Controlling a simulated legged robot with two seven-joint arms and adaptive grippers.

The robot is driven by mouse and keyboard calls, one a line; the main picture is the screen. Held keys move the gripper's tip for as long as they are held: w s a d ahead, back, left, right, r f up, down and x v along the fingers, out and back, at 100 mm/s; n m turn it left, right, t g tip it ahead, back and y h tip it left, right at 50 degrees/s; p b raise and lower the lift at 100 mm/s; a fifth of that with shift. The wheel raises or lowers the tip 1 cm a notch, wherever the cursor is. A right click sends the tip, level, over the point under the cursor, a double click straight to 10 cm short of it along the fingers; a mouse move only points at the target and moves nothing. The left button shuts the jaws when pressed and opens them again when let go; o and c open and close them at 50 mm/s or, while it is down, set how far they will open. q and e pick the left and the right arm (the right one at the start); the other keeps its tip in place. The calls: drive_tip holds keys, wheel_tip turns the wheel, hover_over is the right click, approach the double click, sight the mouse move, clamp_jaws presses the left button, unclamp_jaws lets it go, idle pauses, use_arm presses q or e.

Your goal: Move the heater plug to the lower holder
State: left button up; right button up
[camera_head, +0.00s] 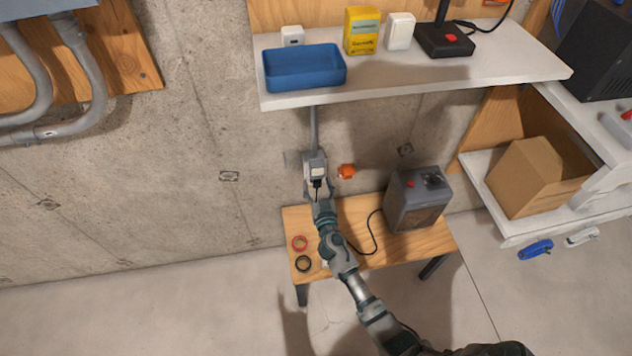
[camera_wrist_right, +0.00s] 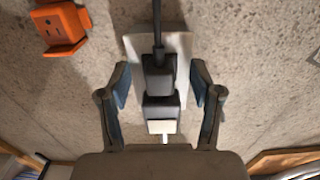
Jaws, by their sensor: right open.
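A black plug (camera_wrist_right: 158,72) with a cord sits at the wall outlet plate (camera_wrist_right: 181,45) in the right wrist view. A second black block (camera_wrist_right: 160,105) and a white piece (camera_wrist_right: 162,127) line up with it. My right gripper (camera_wrist_right: 160,88) is open, one finger on each side of the black pieces, with visible gaps. In the head view my right gripper (camera_head: 317,190) is at the grey outlet box (camera_head: 315,164) and partly hides the plug. An orange wall fitting (camera_head: 346,171) is just right of it; it also shows upper left in the wrist view (camera_wrist_right: 62,28). My left gripper is out of view.
A grey heater (camera_head: 418,198) with a black cord (camera_head: 374,235) stands on a wooden bench (camera_head: 440,238) with red and black tape rolls. A white shelf (camera_head: 420,82) holding a blue tray (camera_head: 304,68) is above the outlet.

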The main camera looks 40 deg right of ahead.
sight(318, 186)
drive_tip(key=shift+c, duration=0.2)
idle(0.3)
drive_tip(key=shift+r, duration=0.1)
clamp_jaws()
drive_tip(key=shift+s+a, duration=0.1)
drive_tip(key=shift+s, duration=0.05)
drive_tip(key=shift+v, duration=2.4)
drive_tip(key=shift+s+a, duration=0.2)
drive_tip(key=shift+s, duration=0.2)
